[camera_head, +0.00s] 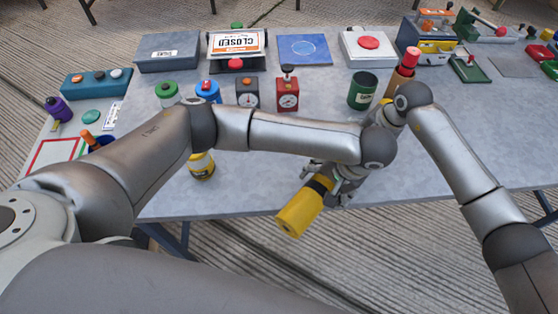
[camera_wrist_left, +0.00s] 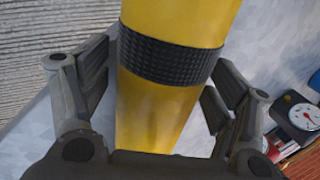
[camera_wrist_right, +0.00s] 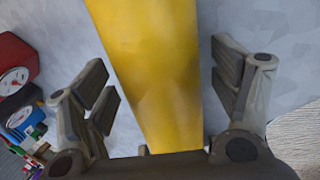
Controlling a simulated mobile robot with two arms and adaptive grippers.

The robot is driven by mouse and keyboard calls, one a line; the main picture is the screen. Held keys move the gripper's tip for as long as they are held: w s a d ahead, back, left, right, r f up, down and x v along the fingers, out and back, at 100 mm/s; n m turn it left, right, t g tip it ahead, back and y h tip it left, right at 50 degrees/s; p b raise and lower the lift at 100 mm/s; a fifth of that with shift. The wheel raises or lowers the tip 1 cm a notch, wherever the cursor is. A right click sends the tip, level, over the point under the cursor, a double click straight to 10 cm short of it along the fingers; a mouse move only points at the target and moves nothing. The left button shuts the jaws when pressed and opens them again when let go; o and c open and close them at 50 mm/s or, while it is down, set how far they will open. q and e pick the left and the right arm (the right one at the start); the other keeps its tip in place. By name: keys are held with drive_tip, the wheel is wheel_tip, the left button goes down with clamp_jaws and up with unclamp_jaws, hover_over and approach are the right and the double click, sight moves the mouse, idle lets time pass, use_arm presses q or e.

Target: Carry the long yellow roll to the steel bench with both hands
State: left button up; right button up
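The long yellow roll (camera_head: 300,214) lies slantwise at the bench's front edge, its near end sticking out past it. A black ribbed band (camera_wrist_left: 170,53) circles it. My left gripper (camera_head: 338,186) is over the roll near this band. In the left wrist view its fingers are apart, one on each side of the roll (camera_wrist_left: 150,110). In the right wrist view my right gripper (camera_wrist_right: 165,95) is also open, with the plain yellow roll (camera_wrist_right: 160,70) between its spread fingers.
A small yellow can (camera_head: 202,166) stands under my left forearm. Black (camera_head: 247,93) and red (camera_head: 287,94) gauges, a green cup (camera_head: 362,90) and a red-topped brown cylinder (camera_head: 402,75) stand farther back. Boxes and a CLOSED sign (camera_head: 237,43) line the back.

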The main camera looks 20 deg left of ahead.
use_arm(q)
drive_tip(key=v, duration=1.2)
use_arm(e)
drive_tip(key=v, duration=1.2)
use_arm(q)
drive_tip(key=w+p+v, duration=0.1)
drive_tip(key=p+v, duration=0.2)
drive_tip(key=v, duration=0.5)
drive_tip(key=shift+s+r+p, duration=0.4)
drive_tip(key=shift+s+r, duration=0.05)
drive_tip(key=shift+s, duration=0.05)
use_arm(e)
drive_tip(key=shift+r, duration=1.85)
use_arm(q)
drive_tip(key=shift+d+r, duration=0.1)
drive_tip(key=shift+d, duration=0.05)
use_arm(e)
drive_tip(key=shift+r, duration=0.15)
use_arm(q)
wheel_tip(320, 180, up, 5)
drive_tip(key=p, duration=0.5)
drive_tip(key=shift+r, duration=0.15)
use_arm(e)
drive_tip(key=w+v, duration=0.1)
drive_tip(key=v, duration=0.7)
drive_tip(key=shift+s+r, duration=0.35)
drive_tip(key=shift+s, duration=0.2)
drive_tip(key=shift+d, duration=0.15)
